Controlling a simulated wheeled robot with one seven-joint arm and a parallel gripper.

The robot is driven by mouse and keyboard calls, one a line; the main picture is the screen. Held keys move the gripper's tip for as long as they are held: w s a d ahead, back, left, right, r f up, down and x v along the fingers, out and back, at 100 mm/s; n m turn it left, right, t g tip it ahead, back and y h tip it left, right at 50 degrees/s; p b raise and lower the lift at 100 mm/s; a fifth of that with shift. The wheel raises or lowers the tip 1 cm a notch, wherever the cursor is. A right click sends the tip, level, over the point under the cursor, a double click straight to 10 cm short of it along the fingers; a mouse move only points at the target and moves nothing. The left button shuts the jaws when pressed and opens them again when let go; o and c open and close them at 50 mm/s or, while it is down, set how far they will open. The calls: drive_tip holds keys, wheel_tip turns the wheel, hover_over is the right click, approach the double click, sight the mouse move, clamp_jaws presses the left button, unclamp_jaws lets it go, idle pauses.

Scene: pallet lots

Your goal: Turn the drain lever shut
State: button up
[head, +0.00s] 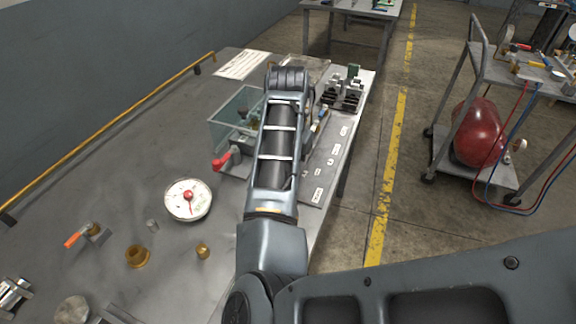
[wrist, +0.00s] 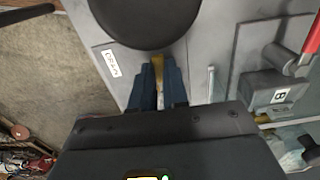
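My gripper (wrist: 158,80) points down at the work table in the wrist view. Its two blue-grey fingers stand close on both sides of a narrow yellow handle (wrist: 157,66), with no gap showing between them and it. The handle's lower part and pivot are hidden, so I cannot tell its angle. A label (wrist: 110,63) lies left of it on the grey plate, its text hard to read. In the head view my arm hides most of the gripper and handle. A red-handled lever (head: 228,157) stands apart, left of my arm, by a clear tank (head: 228,118).
A block marked B (wrist: 278,96) stands right of my gripper, near the red handle (wrist: 313,38). A round gauge (head: 188,199) and brass fittings (head: 138,256) lie at the table's near left. Small black-and-grey fixtures (head: 342,93) stand beyond my arm. A trolley with a red tank (head: 480,132) stands right.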

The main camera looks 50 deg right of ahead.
drive_tip(key=o, duration=0.5)
wheel_tip(320, 180, up, 8)
drive_tip(key=shift+f, duration=0.1)
idle(0.4)
idle(0.4)
